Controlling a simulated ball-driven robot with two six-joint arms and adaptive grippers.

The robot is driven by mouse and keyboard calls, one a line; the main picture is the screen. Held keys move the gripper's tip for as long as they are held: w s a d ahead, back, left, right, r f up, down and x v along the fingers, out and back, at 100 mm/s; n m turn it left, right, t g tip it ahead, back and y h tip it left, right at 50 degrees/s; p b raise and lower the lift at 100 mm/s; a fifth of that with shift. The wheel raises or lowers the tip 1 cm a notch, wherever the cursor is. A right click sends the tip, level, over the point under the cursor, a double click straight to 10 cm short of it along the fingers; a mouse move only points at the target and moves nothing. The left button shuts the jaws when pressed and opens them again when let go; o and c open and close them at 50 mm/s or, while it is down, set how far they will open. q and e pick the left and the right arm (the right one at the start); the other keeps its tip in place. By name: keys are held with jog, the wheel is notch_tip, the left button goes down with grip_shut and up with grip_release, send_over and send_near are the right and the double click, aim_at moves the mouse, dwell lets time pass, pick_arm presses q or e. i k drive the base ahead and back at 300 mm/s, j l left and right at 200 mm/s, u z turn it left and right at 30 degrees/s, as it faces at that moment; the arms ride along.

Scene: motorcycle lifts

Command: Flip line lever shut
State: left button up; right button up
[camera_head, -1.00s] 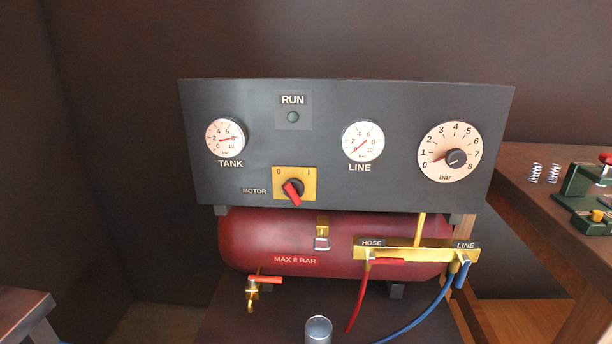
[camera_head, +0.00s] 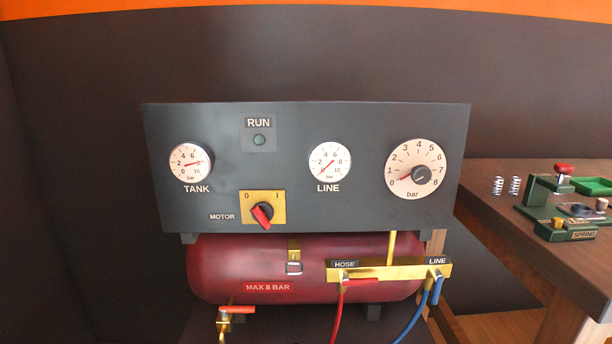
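The line lever (camera_head: 437,289) is a small blue handle at the right end of the brass manifold (camera_head: 400,271), under the LINE label (camera_head: 437,261). It hangs down, roughly in line with the blue hose (camera_head: 413,320) below it. The red hose lever (camera_head: 361,282) lies sideways under the HOSE label (camera_head: 344,265), above the red hose (camera_head: 337,322). The LINE gauge (camera_head: 330,161) has its needle toward the lower left, near zero. Neither of my grippers is in view.
A red tank (camera_head: 230,270) sits under the dark panel (camera_head: 300,115) with the TANK gauge (camera_head: 190,162), motor switch (camera_head: 262,214) and regulator dial (camera_head: 417,168). A drain valve (camera_head: 236,310) sticks out at lower left. A wooden bench (camera_head: 560,260) with springs and a green fixture stands right.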

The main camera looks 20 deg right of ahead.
aim_at(439, 277)
jog(key=z, duration=1.25)
